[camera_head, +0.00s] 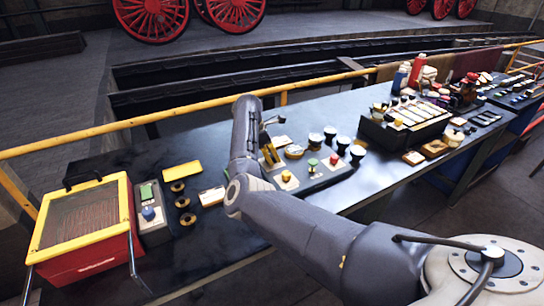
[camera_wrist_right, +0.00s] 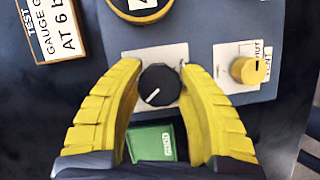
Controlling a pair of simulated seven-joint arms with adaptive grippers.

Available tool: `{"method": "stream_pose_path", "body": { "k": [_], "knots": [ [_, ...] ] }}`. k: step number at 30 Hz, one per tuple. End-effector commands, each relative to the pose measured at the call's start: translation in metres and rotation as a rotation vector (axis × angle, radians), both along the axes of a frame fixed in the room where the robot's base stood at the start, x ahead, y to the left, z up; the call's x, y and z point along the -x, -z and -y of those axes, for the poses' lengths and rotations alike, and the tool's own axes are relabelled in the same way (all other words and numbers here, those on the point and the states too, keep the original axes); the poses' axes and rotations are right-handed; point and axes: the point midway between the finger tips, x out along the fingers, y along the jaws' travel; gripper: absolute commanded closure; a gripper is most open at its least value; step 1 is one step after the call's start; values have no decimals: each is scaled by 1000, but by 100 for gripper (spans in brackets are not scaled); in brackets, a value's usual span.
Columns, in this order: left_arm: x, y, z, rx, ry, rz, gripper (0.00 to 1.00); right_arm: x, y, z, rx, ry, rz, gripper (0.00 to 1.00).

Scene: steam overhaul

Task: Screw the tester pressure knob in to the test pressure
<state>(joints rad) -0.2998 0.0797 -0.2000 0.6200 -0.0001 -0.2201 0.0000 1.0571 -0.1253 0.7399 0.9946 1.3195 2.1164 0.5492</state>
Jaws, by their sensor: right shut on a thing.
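The pressure knob (camera_wrist_right: 160,85) is a round black knob with a white pointer line, seen in the right wrist view. The line points to the lower left. The knob sits on a pale plate on the blue-grey tester panel (camera_wrist_right: 208,47). My right gripper (camera_wrist_right: 160,82) has its yellow fingers on both sides of the knob and is shut on it. In the head view, my right gripper (camera_head: 268,156) reaches down to the bench behind my forearm, and the knob cannot be made out there. My left gripper is not in view.
A yellow knob (camera_wrist_right: 250,70) labelled VENT is right of the pressure knob. A green block (camera_wrist_right: 153,143) is below it. A test label card (camera_wrist_right: 50,28) lies upper left. A red and yellow box (camera_head: 88,228) stands at the bench's left end. Several items crowd the right.

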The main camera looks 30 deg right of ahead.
Motion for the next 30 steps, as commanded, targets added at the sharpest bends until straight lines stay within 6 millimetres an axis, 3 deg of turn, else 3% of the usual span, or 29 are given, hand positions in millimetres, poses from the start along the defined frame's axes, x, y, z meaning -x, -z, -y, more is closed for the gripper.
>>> {"method": "stream_pose_path", "body": {
  "k": [5, 6, 12, 23, 30],
  "knots": [
    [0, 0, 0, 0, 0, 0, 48, 1, 1, 2, 2, 1, -3, 91],
    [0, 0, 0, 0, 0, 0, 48, 1, 1, 2, 2, 1, -3, 59],
    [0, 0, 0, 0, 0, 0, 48, 1, 1, 1, 2, 0, -1, 35],
    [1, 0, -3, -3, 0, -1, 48, -1, -5, -2, 0, -1, 1, 35],
    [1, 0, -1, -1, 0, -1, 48, -5, -36, -14, -1, -2, 3, 35]
  ]
}}
